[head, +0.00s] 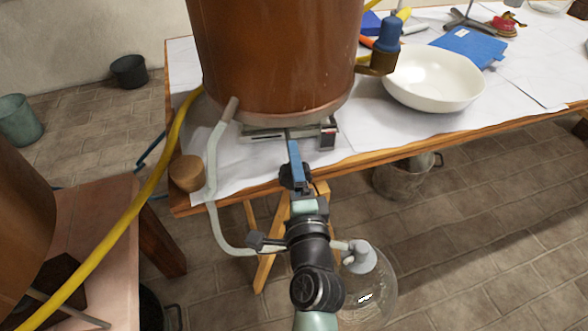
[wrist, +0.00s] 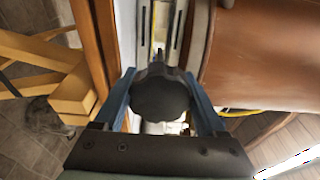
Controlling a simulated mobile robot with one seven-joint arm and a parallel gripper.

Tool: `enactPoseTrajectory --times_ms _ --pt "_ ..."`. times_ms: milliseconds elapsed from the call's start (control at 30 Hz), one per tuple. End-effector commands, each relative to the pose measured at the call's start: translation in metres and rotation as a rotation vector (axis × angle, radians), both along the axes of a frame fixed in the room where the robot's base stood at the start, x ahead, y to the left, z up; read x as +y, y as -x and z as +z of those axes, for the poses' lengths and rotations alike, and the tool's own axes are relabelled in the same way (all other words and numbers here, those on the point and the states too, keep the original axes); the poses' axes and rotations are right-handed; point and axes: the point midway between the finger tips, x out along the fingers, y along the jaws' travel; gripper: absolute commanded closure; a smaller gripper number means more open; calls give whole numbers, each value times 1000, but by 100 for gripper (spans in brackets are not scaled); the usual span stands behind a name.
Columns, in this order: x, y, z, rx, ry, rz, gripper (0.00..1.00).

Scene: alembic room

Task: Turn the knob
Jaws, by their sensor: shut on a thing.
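The knob (wrist: 160,95) is black with a scalloped edge. In the wrist view it sits between the two blue fingers of my gripper (wrist: 160,80), which is shut on it. In the head view the knob (head: 292,177) shows as a dark round shape at the front of a metal burner stand (head: 262,133). My gripper (head: 294,162) reaches it from the front, and a blue finger covers part of it. The stand sits under a large brown copper vessel (head: 275,50) on the table. The knob's far side is hidden.
A grey-green tube (head: 213,170) curves down left of my arm to a round glass flask (head: 368,288). A yellow hose (head: 150,185) and a small wooden cup (head: 187,172) are at left. A white bowl (head: 433,78) stands at right on the paper-covered table (head: 400,130).

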Motion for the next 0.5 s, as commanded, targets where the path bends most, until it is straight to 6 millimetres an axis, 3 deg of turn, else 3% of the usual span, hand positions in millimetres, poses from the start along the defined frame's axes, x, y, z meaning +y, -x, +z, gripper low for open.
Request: enactPoseTrajectory --times_ms 500 --pt "0 0 -3 -69 489 0 83"
